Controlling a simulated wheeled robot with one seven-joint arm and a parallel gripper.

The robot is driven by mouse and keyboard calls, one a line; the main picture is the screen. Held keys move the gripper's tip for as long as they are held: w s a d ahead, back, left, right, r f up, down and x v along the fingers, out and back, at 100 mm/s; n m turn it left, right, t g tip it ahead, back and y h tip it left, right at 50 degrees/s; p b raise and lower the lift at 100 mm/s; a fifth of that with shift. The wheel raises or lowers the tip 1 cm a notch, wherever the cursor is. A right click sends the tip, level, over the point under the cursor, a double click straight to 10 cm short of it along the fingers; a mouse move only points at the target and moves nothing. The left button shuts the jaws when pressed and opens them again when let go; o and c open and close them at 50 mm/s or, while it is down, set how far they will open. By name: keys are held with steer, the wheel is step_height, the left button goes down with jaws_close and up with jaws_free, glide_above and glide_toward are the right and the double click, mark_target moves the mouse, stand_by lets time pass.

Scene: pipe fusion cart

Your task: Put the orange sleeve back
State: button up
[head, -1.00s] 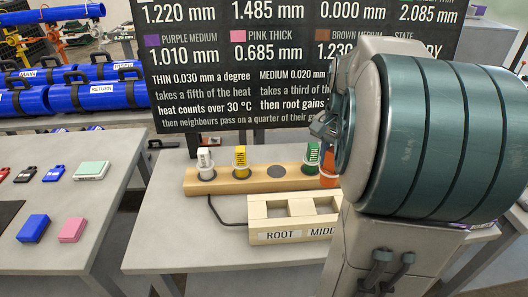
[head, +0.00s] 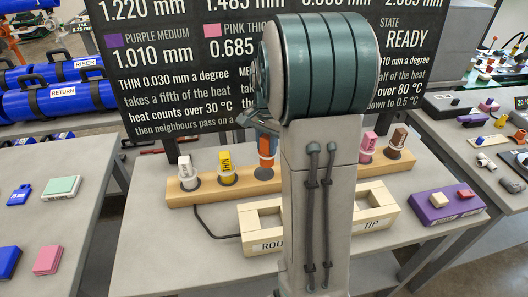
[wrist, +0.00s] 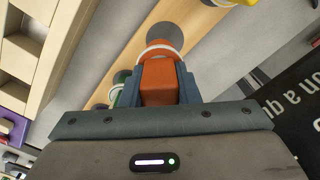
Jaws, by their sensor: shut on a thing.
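The orange sleeve (head: 267,146) is held upright between the fingers of my gripper (head: 262,124), at the empty round place beside the yellow sleeve (head: 226,165) on the wooden rack (head: 203,195). Its lower end meets or overlaps the dark ring there in the head view; I cannot tell whether it is seated. In the wrist view the orange sleeve (wrist: 158,82) sits between both fingertips (wrist: 160,88), with a white band and a wider orange end beyond. The green sleeve (wrist: 118,88) shows beside it; my arm hides it in the head view.
White (head: 187,172), pink (head: 368,146) and brown (head: 396,143) sleeves stand in the rack. A wooden block with pockets (head: 262,242) lies in front, partly behind my arm. A purple tray (head: 447,215) is at right. The board (head: 160,100) stands close behind.

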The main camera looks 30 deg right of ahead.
mark_target(264, 154)
steer(key=shift+w+a+f, duration=0.2)
steer(key=shift+w+f, duration=0.15)
steer(key=shift+f, duration=0.1)
steer(key=shift+f+p, duration=0.3)
steer(key=shift+f, duration=1.5)
steer(key=shift+f, duration=0.25)
steer(key=o, duration=1.1)
steer(key=shift+r, duration=0.1)
steer(key=shift+r, duration=0.15)
